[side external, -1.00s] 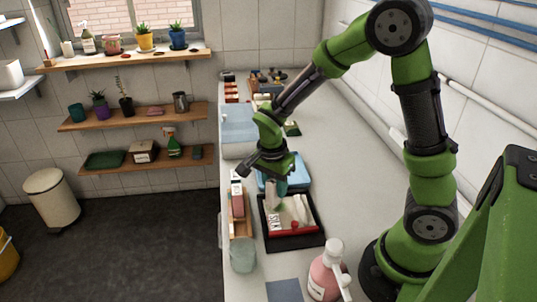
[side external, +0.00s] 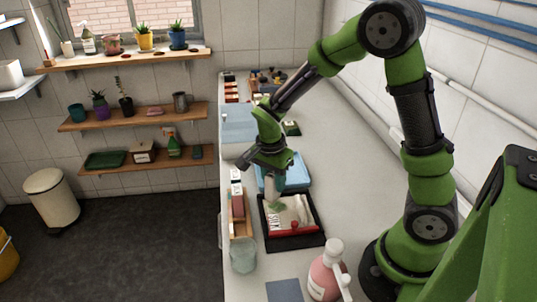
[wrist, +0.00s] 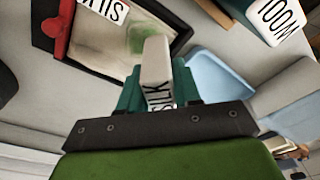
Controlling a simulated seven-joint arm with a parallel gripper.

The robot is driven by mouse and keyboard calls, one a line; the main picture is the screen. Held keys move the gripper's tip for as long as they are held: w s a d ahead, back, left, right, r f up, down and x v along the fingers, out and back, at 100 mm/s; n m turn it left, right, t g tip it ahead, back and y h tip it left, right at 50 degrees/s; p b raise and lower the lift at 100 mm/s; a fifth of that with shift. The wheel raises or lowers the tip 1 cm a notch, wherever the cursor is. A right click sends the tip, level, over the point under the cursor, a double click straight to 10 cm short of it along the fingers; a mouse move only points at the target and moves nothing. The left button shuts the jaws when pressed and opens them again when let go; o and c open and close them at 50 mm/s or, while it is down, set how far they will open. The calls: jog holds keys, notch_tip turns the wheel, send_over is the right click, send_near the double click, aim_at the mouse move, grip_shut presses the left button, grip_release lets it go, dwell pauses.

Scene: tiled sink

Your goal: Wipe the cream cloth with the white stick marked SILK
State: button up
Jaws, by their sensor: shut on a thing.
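My gripper (wrist: 158,88) has teal fingers shut on the white stick (wrist: 156,60) marked SILK, which points away from the gripper towards the cloth. The cream cloth (wrist: 112,42) lies in a black-rimmed tray, with a soft green stain (wrist: 143,36) near the stick's far end. I cannot tell whether the stick touches the cloth. In the side view my gripper (side external: 281,184) is over the far left part of the cream cloth (side external: 300,212). The stick is not clear there. A white SILK label (wrist: 104,8) is at the tray's edge.
A red clamp (wrist: 57,38) is on the tray (side external: 318,238). A blue object (side external: 297,172) lies just behind the tray. A white block marked WOOL (wrist: 275,18) stands beside it. A wooden holder (side external: 241,228), a glass (side external: 243,255) and a pink bottle (side external: 325,277) are near.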

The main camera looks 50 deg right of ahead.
aim_at(277, 213)
jog(key=shift+s+a, duration=1.9)
jog(key=shift+a, duration=0.05)
notch_tip(277, 213, up, 6)
notch_tip(277, 213, up, 3)
dwell(0.7)
